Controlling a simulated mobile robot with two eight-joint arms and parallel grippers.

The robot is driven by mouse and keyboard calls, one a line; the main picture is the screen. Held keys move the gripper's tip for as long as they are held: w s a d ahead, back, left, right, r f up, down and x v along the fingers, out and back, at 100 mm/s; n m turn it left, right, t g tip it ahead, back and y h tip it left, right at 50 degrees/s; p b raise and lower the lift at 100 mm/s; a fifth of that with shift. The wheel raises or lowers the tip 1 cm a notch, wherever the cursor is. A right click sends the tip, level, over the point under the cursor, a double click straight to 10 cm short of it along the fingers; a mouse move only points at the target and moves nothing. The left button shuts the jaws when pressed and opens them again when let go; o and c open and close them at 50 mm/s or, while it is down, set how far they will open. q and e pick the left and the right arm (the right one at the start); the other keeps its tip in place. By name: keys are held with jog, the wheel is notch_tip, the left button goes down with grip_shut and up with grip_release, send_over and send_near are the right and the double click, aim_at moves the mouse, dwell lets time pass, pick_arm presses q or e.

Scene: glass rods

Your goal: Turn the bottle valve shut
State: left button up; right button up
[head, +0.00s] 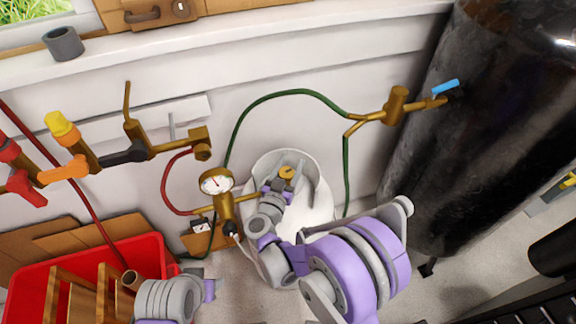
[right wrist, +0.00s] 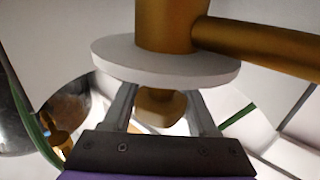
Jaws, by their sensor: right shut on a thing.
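The white gas bottle (head: 318,200) stands against the wall in the middle of the head view. Its brass valve (head: 286,172) is at the top, partly hidden by my right gripper (head: 281,185). In the right wrist view, my right gripper's two fingers (right wrist: 161,108) are shut on the valve, with a brass knob (right wrist: 158,103) between them. A pale disc (right wrist: 165,64) and the brass valve body (right wrist: 166,25) are just beyond the fingertips. The disc hides part of the grip. Part of my left arm shows at the lower left, but its gripper does not.
A brass regulator with a gauge (head: 215,182) stands left of the bottle, with red and green hoses nearby. A wall manifold has coloured handles (head: 62,168). A red crate (head: 165,252) is at lower left. A large black cylinder (head: 465,130) stands at right.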

pick_arm(q)
jog(key=shift+f, duration=0.4)
pick_arm(e)
jog(key=shift+s+d+m+g+h, duration=0.2)
jog(key=shift+m+g+h, duration=0.6)
jog(key=shift+h, duration=0.4)
jog(key=shift+s+d+m+g+h, duration=0.1)
jog(key=shift+d+m+g+h, duration=0.1)
jog(key=shift+m+g+h, duration=0.65)
jog(key=shift+m+h, duration=0.25)
jog(key=shift+h, duration=0.3)
jog(key=o, duration=1.4)
pick_arm(q)
jog(key=shift+b, duration=0.3)
